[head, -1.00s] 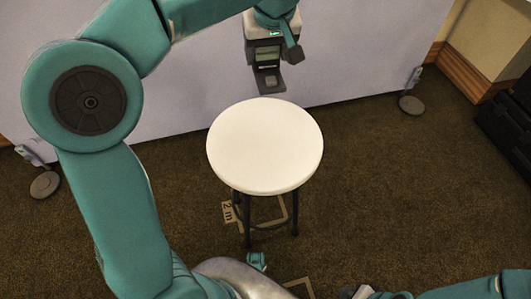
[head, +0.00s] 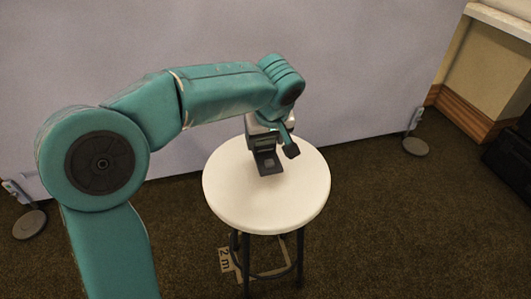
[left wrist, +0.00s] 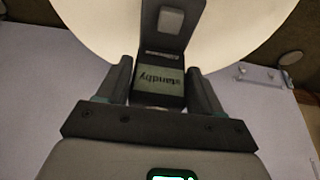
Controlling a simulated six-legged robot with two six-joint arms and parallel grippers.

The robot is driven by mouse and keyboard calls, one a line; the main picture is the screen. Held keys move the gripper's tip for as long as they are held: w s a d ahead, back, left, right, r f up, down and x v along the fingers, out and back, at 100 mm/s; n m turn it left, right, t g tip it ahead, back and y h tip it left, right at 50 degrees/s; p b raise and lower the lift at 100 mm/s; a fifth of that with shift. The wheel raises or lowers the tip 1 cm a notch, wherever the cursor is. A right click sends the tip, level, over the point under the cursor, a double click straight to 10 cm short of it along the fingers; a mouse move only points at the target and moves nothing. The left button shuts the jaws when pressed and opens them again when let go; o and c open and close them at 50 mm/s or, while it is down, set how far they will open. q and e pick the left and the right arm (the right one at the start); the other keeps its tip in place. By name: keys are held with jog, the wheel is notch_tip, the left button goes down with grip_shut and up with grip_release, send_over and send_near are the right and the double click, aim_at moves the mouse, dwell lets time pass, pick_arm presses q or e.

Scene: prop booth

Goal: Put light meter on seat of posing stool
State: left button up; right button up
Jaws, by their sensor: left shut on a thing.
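The posing stool's round white seat (head: 300,200) is in the middle of the head view, on dark legs. The light meter (head: 268,160) is a small dark device over the back half of the seat. My left gripper (head: 266,136) is shut on it from above. In the left wrist view, the meter (left wrist: 172,82) sits between both fingers of the left gripper (left wrist: 160,88), its greenish screen reading "standby". The pale seat (left wrist: 90,22) lies beyond it. I cannot tell whether the meter touches the seat. My right gripper is not in view.
A pale grey panel (head: 350,70) stands behind the stool on round feet, one of them at the right (head: 416,147). A black case (head: 510,160) is at the right edge. The rest of the seat is bare.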

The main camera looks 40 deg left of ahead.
aim_at(266, 148)
pick_arm(q)
notch_tip(266, 148, down, 4)
jog(key=shift+r+b, duration=0.1)
jog(key=shift+b, duration=0.55)
jog(key=shift+r, duration=0.15)
jog(key=o, duration=1.4)
jog(key=shift+f, duration=0.2)
jog(key=shift+c, duration=0.2)
jog(key=shift+r, duration=0.3)
jog(key=p+v, duration=0.4)
jog(key=v, duration=0.7)
jog(key=shift+d+r, duration=0.15)
jog(key=shift+r, duration=0.15)
